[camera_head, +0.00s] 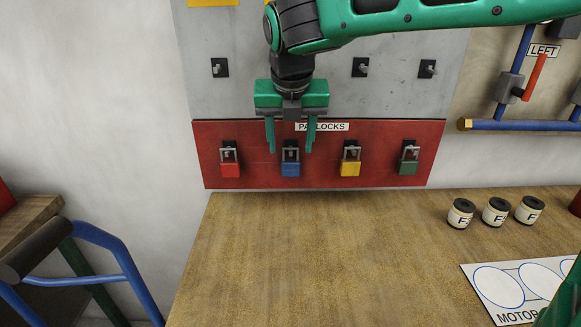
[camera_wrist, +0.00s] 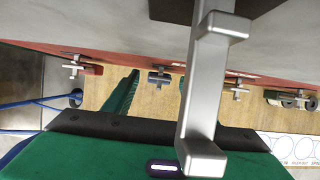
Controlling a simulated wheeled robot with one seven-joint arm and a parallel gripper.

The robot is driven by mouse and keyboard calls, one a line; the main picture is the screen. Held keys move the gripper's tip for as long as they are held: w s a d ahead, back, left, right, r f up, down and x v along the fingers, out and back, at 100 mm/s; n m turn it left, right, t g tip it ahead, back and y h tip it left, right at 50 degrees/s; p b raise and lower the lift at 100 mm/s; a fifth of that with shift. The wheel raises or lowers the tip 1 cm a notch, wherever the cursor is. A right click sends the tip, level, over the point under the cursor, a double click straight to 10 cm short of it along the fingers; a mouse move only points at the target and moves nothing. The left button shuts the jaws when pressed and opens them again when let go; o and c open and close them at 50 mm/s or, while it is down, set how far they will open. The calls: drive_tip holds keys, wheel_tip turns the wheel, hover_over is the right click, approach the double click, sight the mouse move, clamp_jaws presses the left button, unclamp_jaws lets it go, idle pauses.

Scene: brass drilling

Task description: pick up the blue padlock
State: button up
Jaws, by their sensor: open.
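The blue padlock (camera_head: 291,170) hangs by its shackle from a peg on the red board (camera_head: 320,180) labelled PADLOCKS, second from the left. My gripper (camera_head: 290,150) points down in front of the board, its two green fingers apart and empty. In the head view the fingertips appear just above the padlock's body, one to each side of its shackle; the depth gap is hard to judge.
A red padlock (camera_head: 230,169) hangs to the left; a yellow padlock (camera_head: 350,168) and a green padlock (camera_head: 408,167) hang to the right. Empty pegs (camera_head: 360,67) sit on the grey panel above. The wooden bench (camera_head: 300,250) below is clear, with labelled canisters (camera_head: 496,211) at right.

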drive_tip(key=shift+x, duration=0.8)
drive_tip(key=shift+c, duration=0.4)
clamp_jaws()
drive_tip(key=shift+r, duration=0.1)
drive_tip(key=shift+r, duration=0.35)
drive_tip(key=s, duration=1.8)
drive_tip(key=shift+a+r, duration=0.3)
drive_tip(key=shift+r, duration=0.05)
